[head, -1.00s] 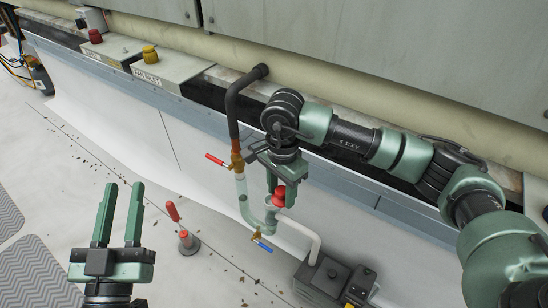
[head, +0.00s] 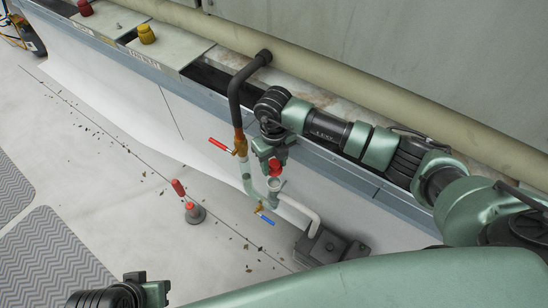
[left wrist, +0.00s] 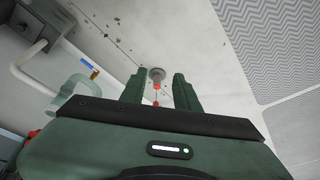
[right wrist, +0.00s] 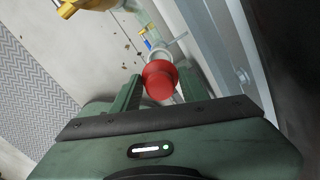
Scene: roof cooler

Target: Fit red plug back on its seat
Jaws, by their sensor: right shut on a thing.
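My right gripper (right wrist: 158,88) is shut on the red plug (right wrist: 160,80). In the head view the red plug (head: 275,167) is just above the open top of the clear pipe (head: 274,186), which looks like its seat. The plug appears nearly in line with it; the gap between them is hard to judge. In the right wrist view the plug partly hides the pipe behind it. My left gripper is open and empty in the left wrist view (left wrist: 158,92), away from the pipe. In the head view only part of it shows at the bottom left.
A red-handled valve (head: 219,144) and a blue-handled valve (head: 266,220) sit on the pipework beside my right gripper. A dark pump box (head: 328,246) stands at its right. A red-topped grey stand (head: 194,212) is on the floor. The pale floor at left is mostly clear.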

